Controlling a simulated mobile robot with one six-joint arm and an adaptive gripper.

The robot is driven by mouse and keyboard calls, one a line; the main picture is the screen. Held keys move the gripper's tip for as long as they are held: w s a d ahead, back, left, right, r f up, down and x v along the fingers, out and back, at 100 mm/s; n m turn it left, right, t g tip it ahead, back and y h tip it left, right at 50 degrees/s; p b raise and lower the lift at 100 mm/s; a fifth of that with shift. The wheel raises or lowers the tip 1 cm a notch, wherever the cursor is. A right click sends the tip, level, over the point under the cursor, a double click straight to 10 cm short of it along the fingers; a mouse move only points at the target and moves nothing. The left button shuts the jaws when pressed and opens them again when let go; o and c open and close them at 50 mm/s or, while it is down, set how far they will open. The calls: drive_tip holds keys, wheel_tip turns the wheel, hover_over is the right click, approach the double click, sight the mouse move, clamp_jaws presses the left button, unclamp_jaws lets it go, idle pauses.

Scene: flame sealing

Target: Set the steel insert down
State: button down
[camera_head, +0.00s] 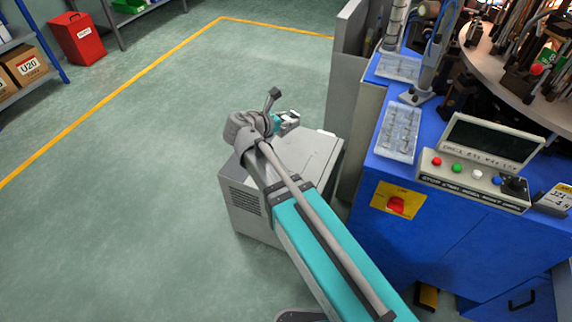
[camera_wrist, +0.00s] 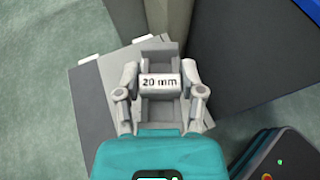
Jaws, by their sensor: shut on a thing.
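The steel insert (camera_wrist: 160,84) is a light grey, channel-shaped block with a "20 mm" label across its middle. It is in the centre of the wrist view. My gripper (camera_wrist: 161,73) is shut on it, with one finger on each side. A grey cabinet top (camera_wrist: 98,105) lies beneath it; I cannot tell whether the insert touches that top. In the head view my gripper (camera_head: 285,121) is over the back of the grey cabinet (camera_head: 312,150), and the insert is too small to make out clearly there.
The blue machine (camera_head: 380,165) stands right of the cabinet, with a control panel (camera_head: 475,170) and a clear parts tray (camera_head: 398,133) on top. A tall grey panel (camera_head: 345,90) rises behind the cabinet. Open green floor (camera_head: 110,200) lies to the left.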

wheel_tip(320, 180, down, 14)
drive_tip(key=b, duration=1.3)
drive_tip(key=shift+d+f, duration=0.25)
drive_tip(key=shift+d, duration=0.15)
drive_tip(key=b, duration=0.9)
hover_over(284, 156)
drive_tip(key=f, duration=0.9)
drive_tip(key=shift+s+d, duration=0.2)
drive_tip(key=shift+s, duration=0.1)
drive_tip(key=shift+w+a+f+b, duration=0.1)
drive_tip(key=shift+w+f+b, duration=0.35)
drive_tip(key=shift+f+b, duration=0.4)
drive_tip(key=shift+s+f+b, duration=0.1)
drive_tip(key=shift+f+b, duration=1.1)
drive_tip(key=shift+b, duration=0.1)
drive_tip(key=shift+f, duration=0.15)
